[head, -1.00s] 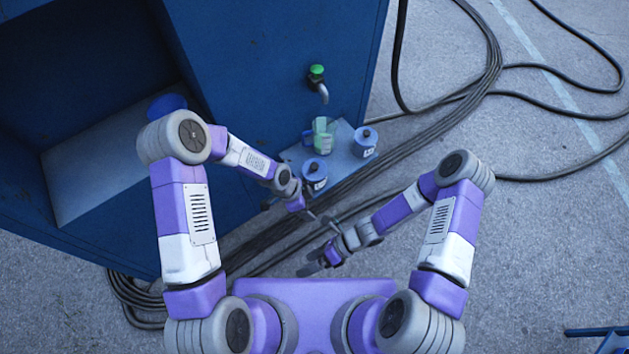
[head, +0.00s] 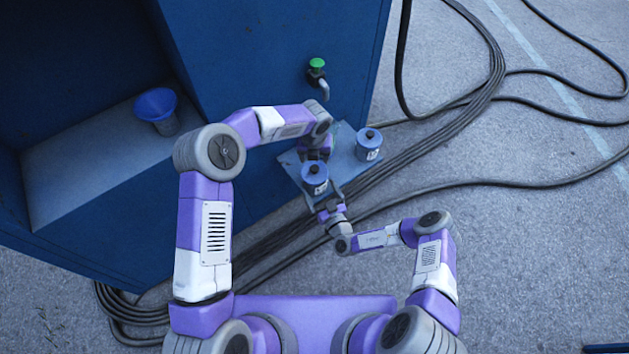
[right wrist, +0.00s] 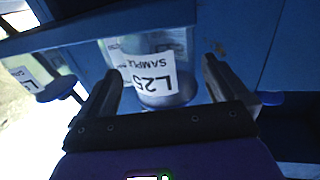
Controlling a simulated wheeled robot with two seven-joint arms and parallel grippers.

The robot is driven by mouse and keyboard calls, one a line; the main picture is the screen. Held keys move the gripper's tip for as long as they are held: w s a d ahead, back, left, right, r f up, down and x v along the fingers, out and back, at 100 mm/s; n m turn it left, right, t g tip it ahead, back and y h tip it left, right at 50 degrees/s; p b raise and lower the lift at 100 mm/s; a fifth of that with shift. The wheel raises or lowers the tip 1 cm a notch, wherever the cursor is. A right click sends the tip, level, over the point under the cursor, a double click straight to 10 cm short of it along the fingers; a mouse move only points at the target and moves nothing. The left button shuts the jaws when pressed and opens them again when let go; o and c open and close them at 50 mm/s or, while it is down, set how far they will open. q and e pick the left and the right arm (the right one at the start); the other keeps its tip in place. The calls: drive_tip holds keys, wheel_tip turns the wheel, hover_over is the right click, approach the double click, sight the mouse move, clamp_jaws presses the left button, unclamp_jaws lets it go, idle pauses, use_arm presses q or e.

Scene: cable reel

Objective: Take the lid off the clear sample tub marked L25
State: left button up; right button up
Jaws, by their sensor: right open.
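The clear sample tub marked L25 (right wrist: 155,72) stands between the two fingers of my right gripper (right wrist: 160,85) in the right wrist view, its label upside down there. In the head view it is the nearer tub (head: 315,186), with its blue knobbed lid (head: 315,173) on. My right gripper (head: 330,205) is open at the tub's near side; whether the fingers touch it I cannot tell. My left gripper (head: 315,150) is just behind the lid, its fingers mostly hidden by its own wrist.
A second blue-lidded tub (head: 369,146) stands to the right on the same small shelf (head: 345,165). A tap with a green knob (head: 317,64) is on the blue cabinet above. A blue funnel (head: 156,104) sits in the recess at left. Cables (head: 440,120) lie on the ground.

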drive_tip(key=shift+x, duration=2)
drive_tip(key=c, duration=1.1)
